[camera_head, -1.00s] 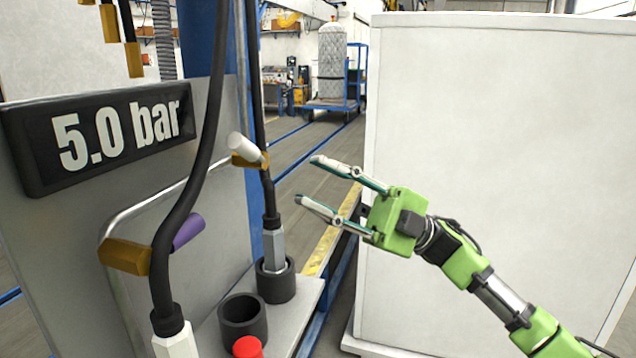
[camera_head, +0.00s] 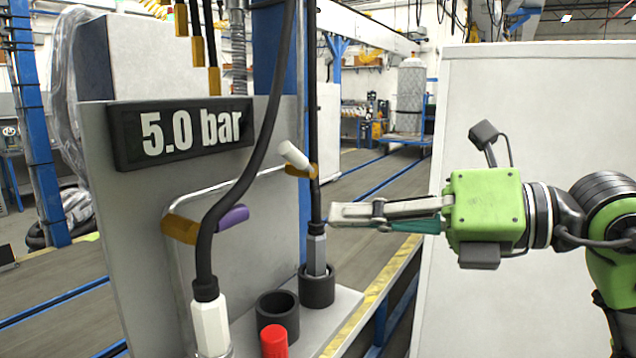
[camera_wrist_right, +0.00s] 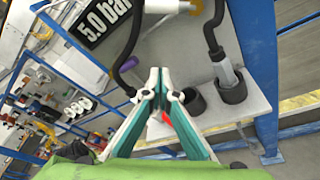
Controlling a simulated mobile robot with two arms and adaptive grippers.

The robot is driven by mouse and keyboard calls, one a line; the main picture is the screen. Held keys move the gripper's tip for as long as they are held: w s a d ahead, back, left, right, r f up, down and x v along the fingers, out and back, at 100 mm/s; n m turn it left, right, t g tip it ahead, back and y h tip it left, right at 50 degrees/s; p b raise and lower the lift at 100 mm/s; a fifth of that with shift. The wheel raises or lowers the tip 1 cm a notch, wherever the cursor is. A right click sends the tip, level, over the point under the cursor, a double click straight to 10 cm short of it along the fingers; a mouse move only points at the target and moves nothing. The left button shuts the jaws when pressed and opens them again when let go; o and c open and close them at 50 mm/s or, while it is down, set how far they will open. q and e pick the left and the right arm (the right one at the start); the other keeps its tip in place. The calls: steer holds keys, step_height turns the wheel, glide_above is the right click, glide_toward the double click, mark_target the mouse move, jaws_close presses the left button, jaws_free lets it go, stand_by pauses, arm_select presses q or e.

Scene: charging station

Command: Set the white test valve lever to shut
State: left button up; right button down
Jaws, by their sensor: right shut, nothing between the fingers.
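The white test valve lever (camera_head: 294,155) sticks up and to the left from its brass valve body (camera_head: 301,171) on the thin pipe at the station panel. It also shows at the top edge of the right wrist view (camera_wrist_right: 165,6). My right gripper (camera_head: 332,213) is shut and empty, pointing left, its tips below and right of the lever in the picture and apart from it. In the wrist view its fingers (camera_wrist_right: 158,74) meet at the tips. A purple lever (camera_head: 233,215) sits on another brass body (camera_head: 181,228), partly hidden by a black hose. My left gripper is not in view.
The display (camera_head: 183,132) reads 5.0 bar. Black hoses (camera_head: 247,175) hang before the panel. Below are a black empty holder (camera_head: 277,313), a holder with a hose nozzle (camera_head: 317,288) and a red cap (camera_head: 274,341). A white cabinet (camera_head: 545,110) stands behind my right arm.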

mark_target(294, 156)
steer(key=w+a+t+p, duration=0.1)
steer(key=w+a+p, duration=0.2)
steer(key=w+a, duration=0.4)
steer(key=r+p, duration=0.1)
steer(key=d+r+p, duration=0.1)
steer(key=r, duration=0.1)
steer(key=shift+d+r+h, duration=0.15)
steer(key=shift+d+h, duration=0.05)
steer(key=shift+h, duration=0.1)
steer(key=shift+a, duration=0.1)
